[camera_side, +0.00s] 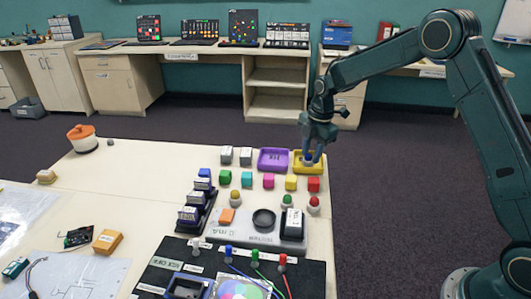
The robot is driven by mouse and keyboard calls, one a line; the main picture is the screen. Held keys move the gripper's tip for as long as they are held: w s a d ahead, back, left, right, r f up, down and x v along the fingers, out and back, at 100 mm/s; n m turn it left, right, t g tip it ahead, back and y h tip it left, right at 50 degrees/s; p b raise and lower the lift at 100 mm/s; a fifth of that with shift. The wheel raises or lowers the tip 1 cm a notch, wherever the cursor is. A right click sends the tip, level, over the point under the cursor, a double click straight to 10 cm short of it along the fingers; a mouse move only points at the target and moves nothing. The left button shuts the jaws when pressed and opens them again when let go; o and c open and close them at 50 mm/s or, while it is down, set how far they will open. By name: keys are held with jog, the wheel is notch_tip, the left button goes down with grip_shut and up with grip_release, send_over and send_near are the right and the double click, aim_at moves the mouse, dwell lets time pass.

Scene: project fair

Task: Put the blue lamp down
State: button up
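The blue lamp (308,158) is a small blue piece between the fingers of my gripper (311,157), low over the yellow tray (299,169). The fingers hide most of it. My gripper points down and appears shut on the lamp. I cannot tell whether the lamp touches the tray floor.
A purple tray (273,161) stands just left of the yellow one. Coloured cubes, such as a red one (313,184), and domed yellow, green and red lamps (314,205) stand in front. A grey panel (258,236) lies nearer. The table's left back is mostly clear.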

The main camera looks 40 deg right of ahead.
jog(key=shift+o, duration=1.2)
jog(key=shift+r, duration=0.1)
notch_tip(320, 180, up, 12)
jog(key=s, duration=0.1)
jog(key=shift+d, duration=0.35)
jog(key=shift+s+r, duration=0.1)
